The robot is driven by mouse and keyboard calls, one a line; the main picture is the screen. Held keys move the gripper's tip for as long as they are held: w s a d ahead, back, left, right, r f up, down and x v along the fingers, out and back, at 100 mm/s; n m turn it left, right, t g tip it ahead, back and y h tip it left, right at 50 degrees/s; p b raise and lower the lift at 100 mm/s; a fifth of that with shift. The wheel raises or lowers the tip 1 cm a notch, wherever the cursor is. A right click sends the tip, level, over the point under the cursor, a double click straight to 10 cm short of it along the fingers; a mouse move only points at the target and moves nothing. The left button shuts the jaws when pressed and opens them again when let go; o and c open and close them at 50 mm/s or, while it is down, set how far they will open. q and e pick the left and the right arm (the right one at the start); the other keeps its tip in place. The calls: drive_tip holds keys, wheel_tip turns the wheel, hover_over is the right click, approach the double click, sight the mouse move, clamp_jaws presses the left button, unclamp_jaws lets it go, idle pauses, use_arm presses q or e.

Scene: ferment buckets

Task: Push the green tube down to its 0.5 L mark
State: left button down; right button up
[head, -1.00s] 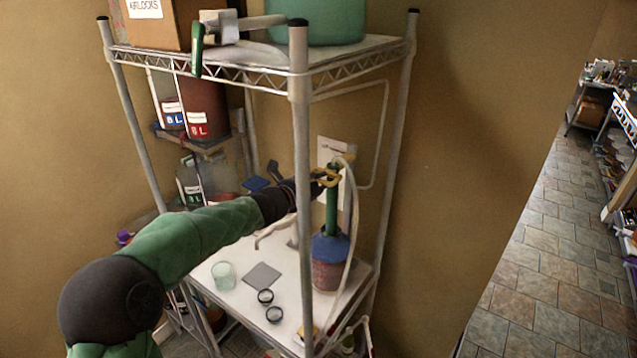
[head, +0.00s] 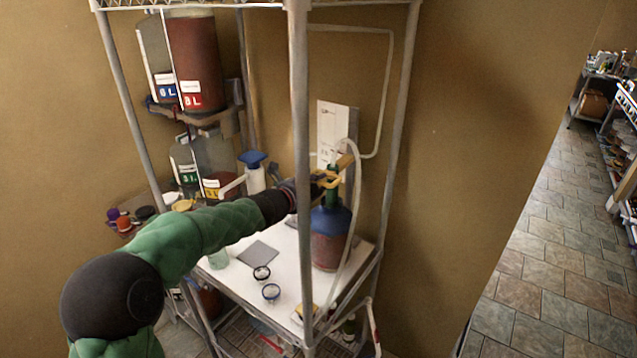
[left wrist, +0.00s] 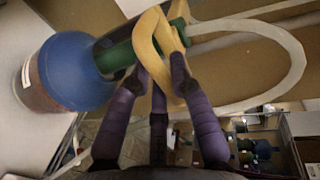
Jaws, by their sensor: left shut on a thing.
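The green tube (head: 332,199) stands upright in the blue-topped vessel (head: 330,222) with reddish contents, on the right of the white shelf. Only a short length shows above the blue top. A yellow handle (head: 336,178) sits at the tube's upper end. My left gripper (head: 318,185) reaches in from the left at this handle. In the left wrist view, the purple fingers (left wrist: 158,68) are shut at the yellow handle and green tube (left wrist: 118,58), close to the blue top (left wrist: 68,70). I cannot read any mark on the tube. My right gripper is not in view.
A pale hose (head: 352,230) loops down beside the vessel. A rack post (head: 301,150) stands in front, left of the vessel. A grey square (head: 258,254), two small dark-rimmed rings and a clear cup (head: 218,259) are on the shelf. Labelled jugs (head: 195,65) stand behind left.

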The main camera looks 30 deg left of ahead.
use_arm(q)
drive_tip(key=shift+f+b, duration=1.7)
drive_tip(key=shift+f, duration=0.7)
drive_tip(key=c, duration=1.1)
unclamp_jaws()
drive_tip(key=shift+s, duration=0.1)
drive_tip(key=v, duration=1.2)
drive_tip(key=shift+a, duration=0.1)
